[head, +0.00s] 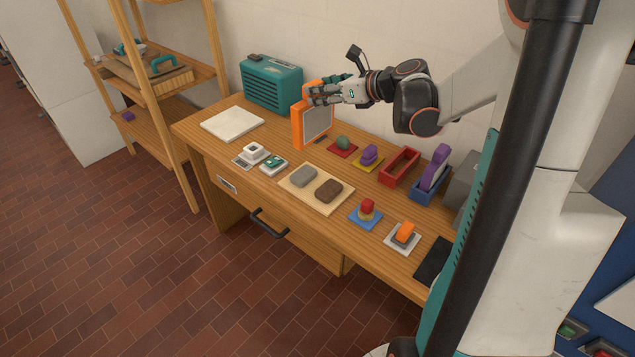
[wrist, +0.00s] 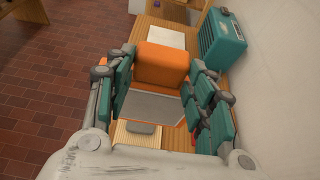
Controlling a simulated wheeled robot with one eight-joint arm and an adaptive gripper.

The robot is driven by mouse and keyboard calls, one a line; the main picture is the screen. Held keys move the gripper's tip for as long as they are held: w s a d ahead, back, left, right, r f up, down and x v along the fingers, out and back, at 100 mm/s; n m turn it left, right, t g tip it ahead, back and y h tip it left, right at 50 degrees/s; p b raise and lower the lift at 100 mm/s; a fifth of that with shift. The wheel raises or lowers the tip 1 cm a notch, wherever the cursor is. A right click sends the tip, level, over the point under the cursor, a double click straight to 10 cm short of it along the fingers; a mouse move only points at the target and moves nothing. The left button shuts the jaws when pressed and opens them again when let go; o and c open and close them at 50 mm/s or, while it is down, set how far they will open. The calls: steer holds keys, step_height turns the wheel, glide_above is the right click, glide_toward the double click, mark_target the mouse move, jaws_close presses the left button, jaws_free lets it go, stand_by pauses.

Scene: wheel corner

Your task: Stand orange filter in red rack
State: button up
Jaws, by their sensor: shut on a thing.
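The orange filter (head: 298,127) is an upright orange frame with a grey panel. My gripper (head: 318,95) is shut on its upper part, at the back of the workbench. In the wrist view the filter (wrist: 162,64) lies between my teal-padded fingers (wrist: 160,88). I cannot tell whether its lower edge touches the bench. The red rack (head: 400,168) is an empty-looking open frame on the bench, to the right of the filter and apart from it.
A blue rack (head: 427,195) holding a purple piece (head: 436,167) stands just right of the red rack. Between filter and red rack are a green object (head: 343,143) on a red pad and a purple object (head: 370,154) on a yellow pad. A teal radio-like box (head: 270,84) stands left.

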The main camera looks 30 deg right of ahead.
step_height(320, 180, down, 20)
steer(key=b, duration=0.7)
steer(key=shift+d+r, duration=0.2)
steer(key=shift+f, duration=0.15)
steer(key=o, duration=1.5)
